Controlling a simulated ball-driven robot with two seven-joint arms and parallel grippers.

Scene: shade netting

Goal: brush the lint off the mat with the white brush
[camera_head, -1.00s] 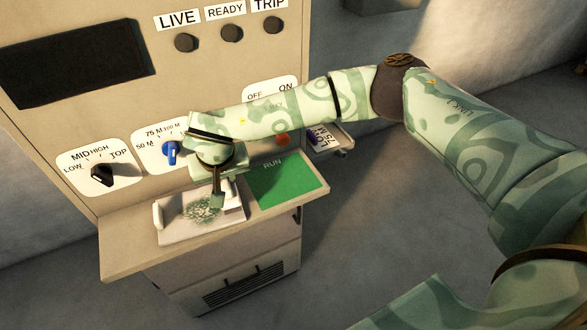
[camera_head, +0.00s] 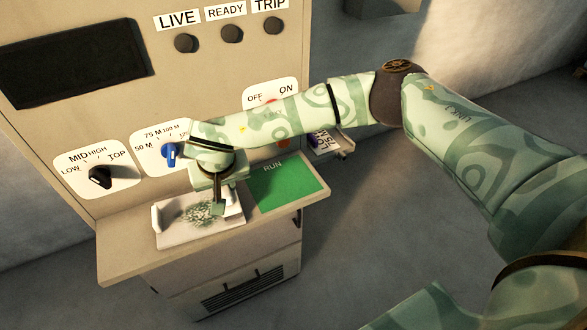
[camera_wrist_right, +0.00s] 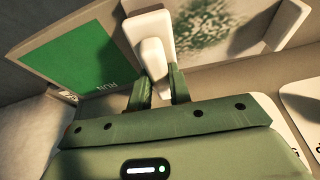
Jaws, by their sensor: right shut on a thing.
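The white mat (camera_head: 172,238), with raised ends, lies on the cabinet's shelf in the head view. Dark green lint (camera_head: 200,213) is spread in a patch over its middle. The mat (camera_wrist_right: 277,32) and lint (camera_wrist_right: 200,28) also show at the top of the right wrist view. My right gripper (camera_head: 217,206) is over the right part of the mat, beside the lint. It is shut on the white brush (camera_wrist_right: 153,50), whose pale handle stands between the fingers in the wrist view. The gripper hides the brush in the head view. I cannot tell whether the brush touches the mat. My left gripper is out of view.
A green RUN panel (camera_head: 285,183) lies on the shelf (camera_head: 125,262) right of the mat. The cabinet face behind has a black knob (camera_head: 100,177), a blue knob (camera_head: 170,153) and an off/on switch panel. A small labelled holder (camera_head: 328,143) is at the right. The shelf's left end is bare.

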